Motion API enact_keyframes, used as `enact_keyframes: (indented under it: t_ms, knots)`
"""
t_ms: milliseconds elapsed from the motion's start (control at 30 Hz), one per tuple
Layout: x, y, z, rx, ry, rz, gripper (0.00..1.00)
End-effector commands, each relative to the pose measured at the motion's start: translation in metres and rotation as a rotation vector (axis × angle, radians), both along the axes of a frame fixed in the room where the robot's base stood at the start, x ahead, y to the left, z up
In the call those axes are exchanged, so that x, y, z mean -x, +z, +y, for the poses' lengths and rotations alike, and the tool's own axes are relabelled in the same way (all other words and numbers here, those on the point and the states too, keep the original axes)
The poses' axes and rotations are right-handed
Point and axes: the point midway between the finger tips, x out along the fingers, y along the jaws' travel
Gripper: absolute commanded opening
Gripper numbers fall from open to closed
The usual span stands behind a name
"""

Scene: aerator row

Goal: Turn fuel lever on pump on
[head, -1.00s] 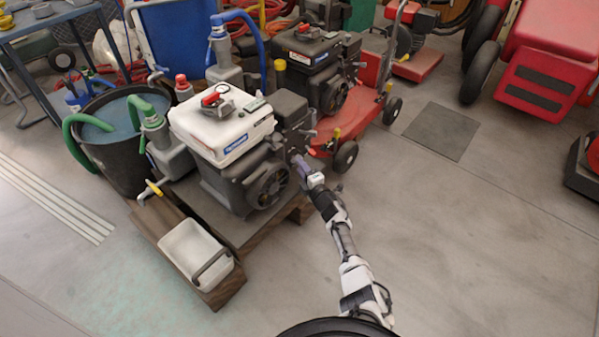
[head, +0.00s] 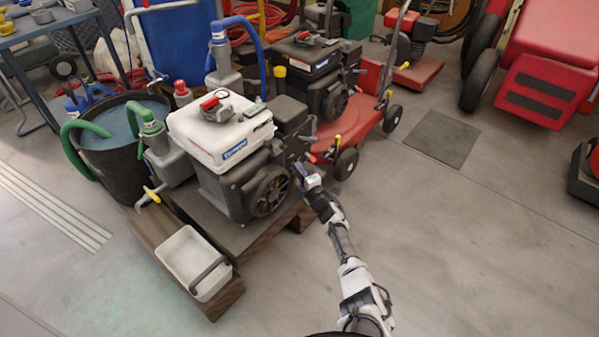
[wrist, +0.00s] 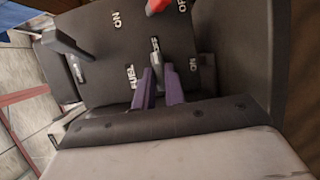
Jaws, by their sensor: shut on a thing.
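The pump (head: 217,137) has a white tank on a dark engine and stands on a wooden pallet. My gripper (head: 301,171) is at the engine's right side, against its control panel. In the wrist view the dark panel (wrist: 105,55) carries FUEL and ON lettering.
Another black lever (wrist: 66,42) and a red switch (wrist: 156,6) sit on the same panel. A white tray (head: 193,262) lies at the pallet's front. A red wheeled machine (head: 350,130) stands close behind my gripper. The floor to the right is open.

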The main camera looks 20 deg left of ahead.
Motion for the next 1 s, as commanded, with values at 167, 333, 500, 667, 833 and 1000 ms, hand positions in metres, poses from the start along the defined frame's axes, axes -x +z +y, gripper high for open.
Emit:
enact_keyframes:
  t_ms: [167,333,500,667,833,1000]
  knots:
    - [0.0002,0.0011,0.0001,-0.005,0.001,0.014,0.00]
    - [0.0004,0.0035,0.0001,-0.023,0.001,0.070,0.00]
    - [0.0000,0.0073,0.0000,-0.061,0.001,0.173,0.00]
    - [0.0000,0.0091,0.0004,-0.108,0.002,0.307,0.00]
    - [-0.0008,0.0097,0.0003,-0.162,0.002,0.458,0.00]
    - [-0.0017,0.0097,-0.0001,-0.216,0.003,0.609,0.00]
